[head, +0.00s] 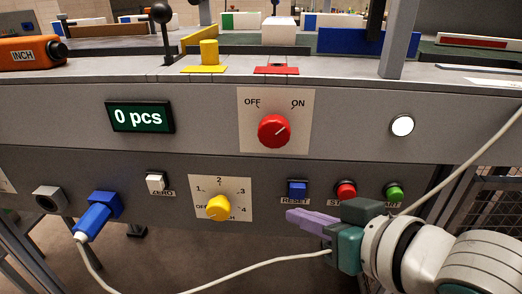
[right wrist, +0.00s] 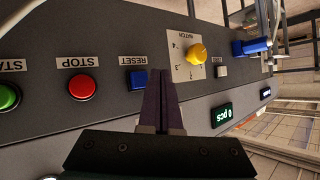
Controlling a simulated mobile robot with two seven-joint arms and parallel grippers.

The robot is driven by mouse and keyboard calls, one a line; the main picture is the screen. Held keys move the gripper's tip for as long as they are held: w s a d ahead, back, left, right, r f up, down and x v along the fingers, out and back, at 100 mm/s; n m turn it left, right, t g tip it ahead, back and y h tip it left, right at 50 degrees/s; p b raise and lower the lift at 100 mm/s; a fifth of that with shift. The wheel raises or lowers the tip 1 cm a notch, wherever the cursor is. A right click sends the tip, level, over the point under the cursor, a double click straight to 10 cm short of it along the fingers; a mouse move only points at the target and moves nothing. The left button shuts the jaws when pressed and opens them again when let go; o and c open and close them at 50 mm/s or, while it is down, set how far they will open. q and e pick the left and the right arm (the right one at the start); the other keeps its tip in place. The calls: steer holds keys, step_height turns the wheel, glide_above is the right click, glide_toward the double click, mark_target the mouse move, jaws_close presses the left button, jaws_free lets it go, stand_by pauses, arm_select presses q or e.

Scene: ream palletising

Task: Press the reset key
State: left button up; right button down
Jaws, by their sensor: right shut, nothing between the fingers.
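The reset key is a blue square key (head: 297,189) above a RESET label on the lower grey panel. It also shows in the right wrist view (right wrist: 138,80), beside the tips of my right gripper (right wrist: 160,75). In the head view my right gripper (head: 290,216), with purple fingers, is just below and slightly left of the key, shut and empty. The wrist view shows the fingers together, close to the key. I cannot tell whether they touch the panel. My left gripper is not in view.
A red stop button (head: 346,189) and a green start button (head: 394,192) sit right of the key. A yellow batch knob (head: 218,208) and a white zero key (head: 155,182) are left. A display (head: 140,117) reads 0 pcs. A pale cable hangs below the panel.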

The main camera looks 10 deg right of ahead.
steer(key=s, duration=0.1)
steer(key=s+p, duration=0.1)
steer(key=s, duration=0.1)
steer(key=shift+s+a, duration=0.1)
steer(key=shift+a, duration=0.3)
steer(key=shift+r, duration=0.1)
steer(key=s+d+r+g+h+p, duration=0.2)
steer(key=s+d+r+g+p, duration=0.15)
steer(key=s+r+p, duration=0.45)
steer(key=s+d+r+g+h+p, duration=0.2)
steer(key=s+d+r+g+p, duration=0.25)
steer(key=s, duration=0.65)
step_height(320, 180, up, 37)
steer(key=a+p, duration=0.1)
steer(key=p, duration=3.3)
steer(key=shift+w+p, duration=0.35)
steer(key=shift+p, duration=0.05)
